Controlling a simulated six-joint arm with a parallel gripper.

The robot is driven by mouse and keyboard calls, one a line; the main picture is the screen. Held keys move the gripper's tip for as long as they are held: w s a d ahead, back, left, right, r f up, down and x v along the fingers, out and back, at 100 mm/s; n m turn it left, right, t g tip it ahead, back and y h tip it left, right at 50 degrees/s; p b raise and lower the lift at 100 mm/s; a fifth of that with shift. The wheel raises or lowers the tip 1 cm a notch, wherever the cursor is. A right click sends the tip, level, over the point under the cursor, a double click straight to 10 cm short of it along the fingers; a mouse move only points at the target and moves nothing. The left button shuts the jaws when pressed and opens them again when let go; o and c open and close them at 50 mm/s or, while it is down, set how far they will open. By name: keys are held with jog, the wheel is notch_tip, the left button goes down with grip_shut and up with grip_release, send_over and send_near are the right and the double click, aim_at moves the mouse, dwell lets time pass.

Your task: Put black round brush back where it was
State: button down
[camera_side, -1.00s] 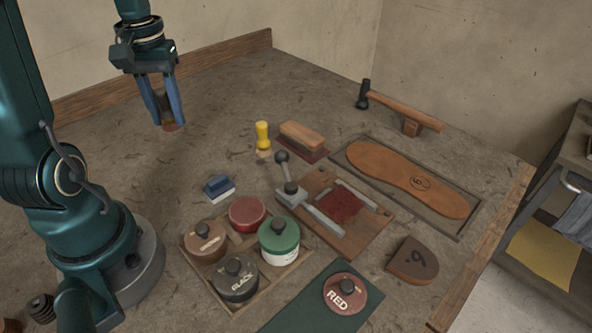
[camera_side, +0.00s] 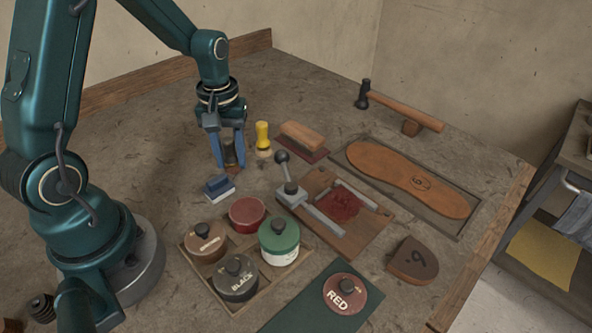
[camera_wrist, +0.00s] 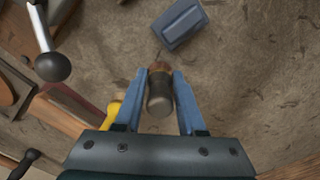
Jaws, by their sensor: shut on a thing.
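The black round brush (camera_side: 230,152) is between the blue fingers of my gripper (camera_side: 230,166), which is shut on it. In the wrist view the brush (camera_wrist: 159,103) has a dark rounded handle and a brownish band near the fingertips. The brush is upright or nearly so, low over the worktop. I cannot tell whether it touches the surface. It is left of the yellow-handled brush (camera_side: 262,138) and just behind the blue block brush (camera_side: 217,186).
A wooden block brush (camera_side: 302,138) lies to the right. A stitching clamp with a ball-topped lever (camera_side: 282,157) stands nearby. A wooden tray (camera_side: 222,296) of lidded pots is in front. The worktop behind my gripper is clear.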

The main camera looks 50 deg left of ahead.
aim_at(227, 141)
jog(key=shift+f, duration=0.2)
jog(key=c, duration=0.5)
grip_release()
notch_tip(227, 141, up, 12)
jog(key=shift+f, duration=0.2)
jog(key=shift+s+d+r, duration=0.1)
jog(key=shift+d+r, duration=0.05)
jog(key=shift+r, duration=0.35)
jog(key=s+d+r+m+t, duration=0.2)
jog(key=s+d+m+t, duration=0.3)
jog(key=s+d+m, duration=0.4)
jog(key=shift+s+r+t, duration=0.25)
jog(key=shift+s+t, duration=0.05)
jog(key=shift+s, duration=0.15)
